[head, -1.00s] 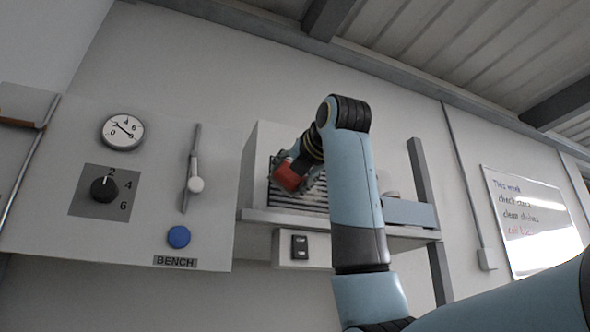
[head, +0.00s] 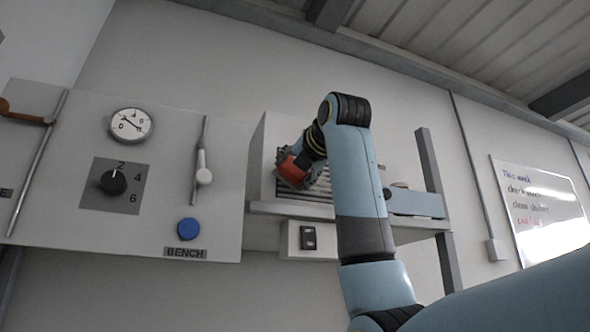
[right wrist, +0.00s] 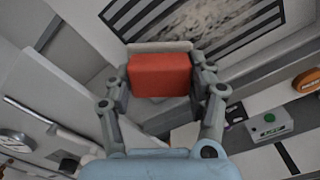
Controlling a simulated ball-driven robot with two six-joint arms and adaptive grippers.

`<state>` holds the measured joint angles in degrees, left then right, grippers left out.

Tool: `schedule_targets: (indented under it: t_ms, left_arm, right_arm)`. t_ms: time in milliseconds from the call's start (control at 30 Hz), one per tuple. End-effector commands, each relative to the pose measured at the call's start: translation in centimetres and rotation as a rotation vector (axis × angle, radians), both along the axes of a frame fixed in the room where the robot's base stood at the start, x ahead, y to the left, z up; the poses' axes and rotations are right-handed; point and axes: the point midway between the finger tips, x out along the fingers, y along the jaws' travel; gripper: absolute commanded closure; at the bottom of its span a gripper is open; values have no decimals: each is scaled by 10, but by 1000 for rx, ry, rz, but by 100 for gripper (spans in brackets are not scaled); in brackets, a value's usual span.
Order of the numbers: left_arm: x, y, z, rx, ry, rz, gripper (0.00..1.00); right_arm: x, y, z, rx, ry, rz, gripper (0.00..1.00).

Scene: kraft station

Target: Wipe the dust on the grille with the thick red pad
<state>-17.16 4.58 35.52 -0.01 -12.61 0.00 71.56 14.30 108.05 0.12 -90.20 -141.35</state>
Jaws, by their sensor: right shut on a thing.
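The thick red pad (right wrist: 160,75) is held between the fingers of my right gripper (right wrist: 160,88), which is shut on it. In the head view the pad (head: 292,171) is in front of the left part of the slatted grille (head: 318,183). My right gripper (head: 298,167) and arm hide part of the grille. In the right wrist view the grille (right wrist: 262,28) lies beyond the pad, with a pale grey dust patch (right wrist: 205,14) across its dark slats. The pad looks apart from the slats there, though I cannot tell the gap exactly. My left gripper is not in view.
The grille's housing stands on a shelf (head: 262,208) with an upright post (head: 428,160) at right. A panel at left carries a gauge (head: 131,124), a knob (head: 113,182), a lever (head: 204,176) and a blue button (head: 188,229).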

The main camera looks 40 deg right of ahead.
Motion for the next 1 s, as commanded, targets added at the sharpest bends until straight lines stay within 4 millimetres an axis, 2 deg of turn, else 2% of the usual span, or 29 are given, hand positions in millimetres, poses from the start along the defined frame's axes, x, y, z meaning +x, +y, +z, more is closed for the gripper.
schedule_targets:
  t_ms: [1000]
  left_arm:
    - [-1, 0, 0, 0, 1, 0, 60]
  right_arm:
    - [16, -9, 0, -1, 0, -1, 70]
